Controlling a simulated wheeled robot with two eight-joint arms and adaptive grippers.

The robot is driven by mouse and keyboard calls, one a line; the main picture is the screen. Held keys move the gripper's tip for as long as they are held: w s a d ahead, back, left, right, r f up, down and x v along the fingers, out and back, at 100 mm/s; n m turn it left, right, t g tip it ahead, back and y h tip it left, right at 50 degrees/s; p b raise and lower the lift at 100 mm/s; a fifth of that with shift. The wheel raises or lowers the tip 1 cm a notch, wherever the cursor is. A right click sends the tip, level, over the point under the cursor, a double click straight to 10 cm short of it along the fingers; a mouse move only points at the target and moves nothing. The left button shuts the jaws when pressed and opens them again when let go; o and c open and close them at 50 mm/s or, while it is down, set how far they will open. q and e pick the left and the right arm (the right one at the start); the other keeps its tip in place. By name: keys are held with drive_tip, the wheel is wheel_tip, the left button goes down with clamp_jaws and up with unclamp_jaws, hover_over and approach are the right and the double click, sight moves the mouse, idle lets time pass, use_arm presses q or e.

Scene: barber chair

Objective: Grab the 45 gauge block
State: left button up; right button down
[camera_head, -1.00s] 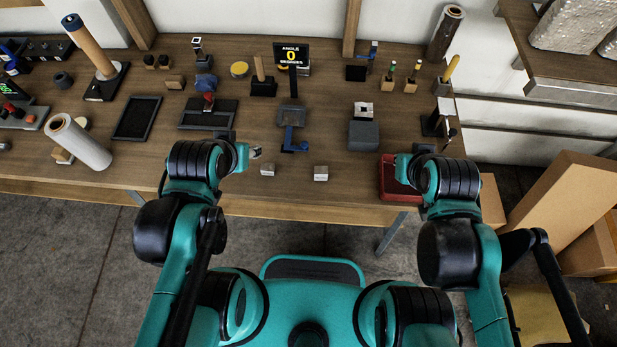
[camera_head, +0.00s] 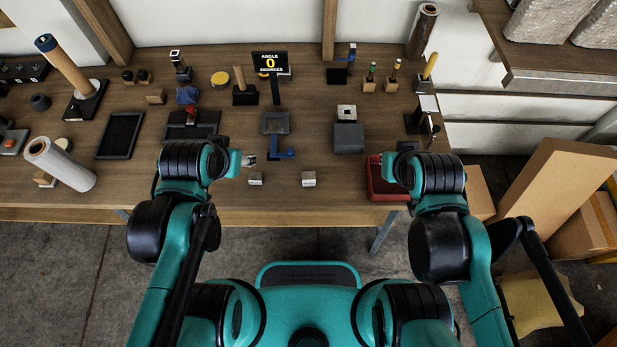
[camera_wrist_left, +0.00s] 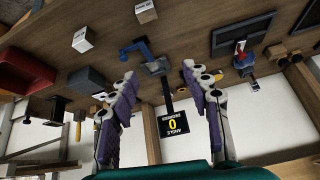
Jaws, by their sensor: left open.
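Two small grey metal blocks stand apart near the bench's front edge: a left block (camera_head: 255,178) and a right block (camera_head: 308,179). In the left wrist view, which shows the bench upside down, the same pair appears as one block (camera_wrist_left: 145,11) at the top edge and another block (camera_wrist_left: 82,40) lower left. Their markings are too small to read, so I cannot tell which is 45. My left gripper (camera_head: 249,160) is open and empty, just behind the left block; its spread fingers (camera_wrist_left: 159,76) show in the wrist view. My right gripper's fingers are hidden near the red tray.
An angle display (camera_head: 270,62) reading 0 degrees stands behind a blue angled tool (camera_head: 282,154). A red tray (camera_head: 376,180) sits at the front right, beneath my right arm. A grey box (camera_head: 349,139) stands behind. The bench front between the two blocks is clear.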

use_arm(q)
drive_tip(key=w+d+f+m+g+h, duration=0.1)
drive_tip(key=w+d+f+m+g, duration=0.2)
drive_tip(key=d+m, duration=0.35)
drive_tip(key=m+g+p, duration=0.2)
drive_tip(key=m+g, duration=0.1)
drive_tip(key=m, duration=0.6)
hover_over(308, 176)
drive_tip(key=a, duration=0.2)
drive_tip(key=f, duration=0.7)
drive_tip(key=shift+s+d+f, duration=0.1)
drive_tip(key=shift+d+f, duration=0.05)
drive_tip(key=shift+d, duration=0.1)
drive_tip(key=f, duration=0.1)
drive_tip(key=b, duration=0.1)
drive_tip(key=f, duration=0.1)
drive_tip(key=shift+d+f+b, duration=0.25)
drive_tip(key=shift+f+b, duration=0.05)
drive_tip(key=shift+f, duration=0.05)
drive_tip(key=f+b, duration=0.1)
drive_tip(key=f, duration=0.1)
drive_tip(key=d+f+b, duration=0.1)
drive_tip(key=f, duration=0.2)
drive_tip(key=shift+w+d+b, duration=0.1)
drive_tip(key=shift+w+b, duration=0.1)
drive_tip(key=shift+b, duration=0.1)
drive_tip(key=shift+r, duration=0.1)
drive_tip(key=shift+c, duration=1)
clamp_jaws()
